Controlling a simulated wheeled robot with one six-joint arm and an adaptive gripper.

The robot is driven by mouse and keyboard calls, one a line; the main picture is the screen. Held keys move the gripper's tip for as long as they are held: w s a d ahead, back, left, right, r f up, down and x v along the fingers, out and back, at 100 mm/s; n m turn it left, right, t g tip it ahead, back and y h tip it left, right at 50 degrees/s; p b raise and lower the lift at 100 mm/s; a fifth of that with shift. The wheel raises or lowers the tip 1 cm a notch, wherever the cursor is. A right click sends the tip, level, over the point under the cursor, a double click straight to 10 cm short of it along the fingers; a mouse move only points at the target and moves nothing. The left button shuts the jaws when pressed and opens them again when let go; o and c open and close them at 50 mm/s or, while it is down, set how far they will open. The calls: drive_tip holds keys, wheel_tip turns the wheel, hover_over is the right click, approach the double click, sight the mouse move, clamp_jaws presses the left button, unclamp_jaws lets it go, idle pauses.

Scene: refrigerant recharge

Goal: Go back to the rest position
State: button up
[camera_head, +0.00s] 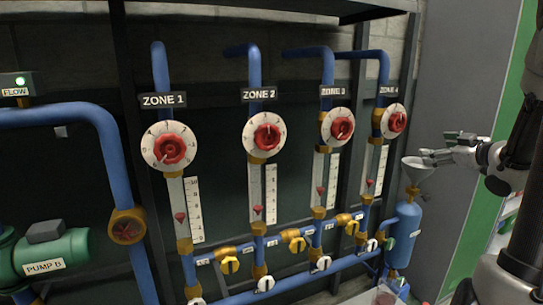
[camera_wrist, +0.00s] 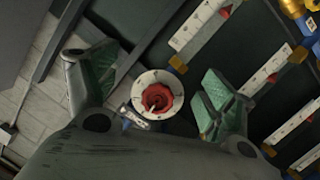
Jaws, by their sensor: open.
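My gripper (camera_head: 440,146) is at the right of the head view, with its fingers spread and nothing between them. Its tips appear close to the grey funnel (camera_head: 416,168); I cannot tell whether they touch. In the wrist view the two green-padded fingers of my gripper (camera_wrist: 155,85) stand wide apart. A white dial with a red knob (camera_wrist: 158,97) shows beyond them, in the gap. It is one of the zone dials, but its label is too small to read there.
Dials for Zone 1 (camera_head: 170,149), Zone 2 (camera_head: 267,136), Zone 3 (camera_head: 338,126) and Zone 4 (camera_head: 394,121) line the wall above blue pipes. The funnel stands over a blue cylinder (camera_head: 402,237). Pump B (camera_head: 48,258) is at the lower left.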

drive_tip(key=s+d+f+m+g+h, duration=0.6)
drive_tip(key=s+d+f+g+h, duration=0.1)
drive_tip(key=s+d+f, duration=0.25)
drive_tip(key=s+a+r+m+g, duration=0.1)
drive_tip(key=s+a+m+g, duration=0.25)
drive_tip(key=s, duration=0.55)
drive_tip(key=s+a+r+y, duration=0.1)
drive_tip(key=s+a+r, duration=0.1)
drive_tip(key=a, duration=0.6)
drive_tip(key=s+a+r+n+y, duration=0.1)
drive_tip(key=s+a+r, duration=0.2)
drive_tip(key=s+a, duration=0.2)
drive_tip(key=s+a+r+n+y, duration=0.1)
drive_tip(key=s+a, duration=0.3)
drive_tip(key=a, duration=0.7)
drive_tip(key=shift+a+r+y, duration=0.2)
drive_tip(key=shift+r+y, duration=0.4)
drive_tip(key=shift+r, duration=0.15)
drive_tip(key=shift+s+n+g, duration=0.1)
drive_tip(key=shift+n+g, duration=0.15)
drive_tip(key=shift+g, duration=0.1)
